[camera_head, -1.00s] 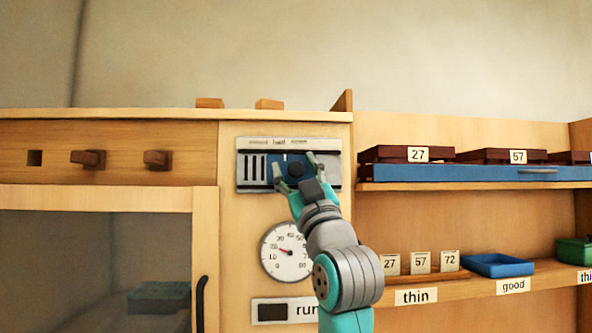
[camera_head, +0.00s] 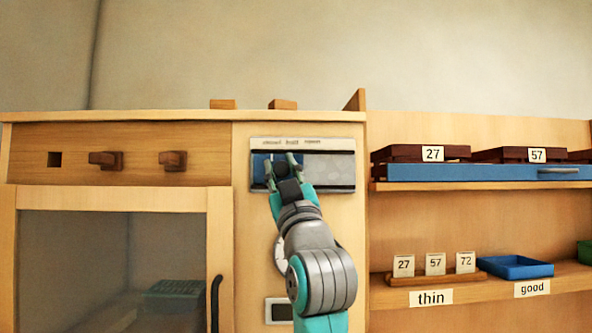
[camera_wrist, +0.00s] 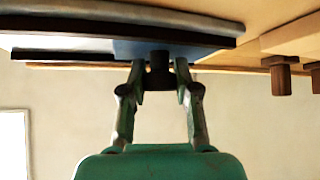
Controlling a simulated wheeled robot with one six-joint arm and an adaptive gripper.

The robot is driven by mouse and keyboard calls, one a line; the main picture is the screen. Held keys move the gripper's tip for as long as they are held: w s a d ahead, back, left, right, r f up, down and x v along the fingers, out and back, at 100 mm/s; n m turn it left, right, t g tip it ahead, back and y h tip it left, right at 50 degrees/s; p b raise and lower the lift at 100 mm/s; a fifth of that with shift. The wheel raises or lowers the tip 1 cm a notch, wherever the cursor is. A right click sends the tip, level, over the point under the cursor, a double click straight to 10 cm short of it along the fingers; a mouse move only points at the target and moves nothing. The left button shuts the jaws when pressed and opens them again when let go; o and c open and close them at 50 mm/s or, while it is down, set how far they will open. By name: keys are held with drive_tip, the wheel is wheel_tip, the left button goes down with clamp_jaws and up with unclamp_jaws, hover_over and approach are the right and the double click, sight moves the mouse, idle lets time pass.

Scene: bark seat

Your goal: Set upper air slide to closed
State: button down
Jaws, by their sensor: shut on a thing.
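The upper air slide is a blue plate (camera_head: 258,170) in a grey metal frame (camera_head: 330,145) on the wooden cabinet front. It sits at the left end of the frame, and no vent slots show beside it. Small labels (camera_head: 292,142) run along the frame's top; the left one seems to read closed. My gripper (camera_head: 281,170) is in front of the plate, its fingers on both sides of the dark knob (camera_wrist: 158,70) in the wrist view. The blue plate (camera_wrist: 128,48) shows there behind the knob. My fingers partly hide the plate in the head view.
A dial (camera_head: 279,252), mostly hidden by my arm, is below. Wooden pegs (camera_head: 173,161) stick out at left above a glass door (camera_head: 110,260) with a dark handle (camera_head: 215,300). Shelves with a blue drawer (camera_head: 470,173) and a blue tray (camera_head: 515,267) are at right.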

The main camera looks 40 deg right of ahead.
drive_tip(key=shift+w+a, duration=0.1)
drive_tip(key=shift+a, duration=0.05)
drive_tip(key=c, duration=0.8)
unclamp_jaws()
drive_tip(key=shift+w+a, duration=0.1)
drive_tip(key=v, duration=1.2)
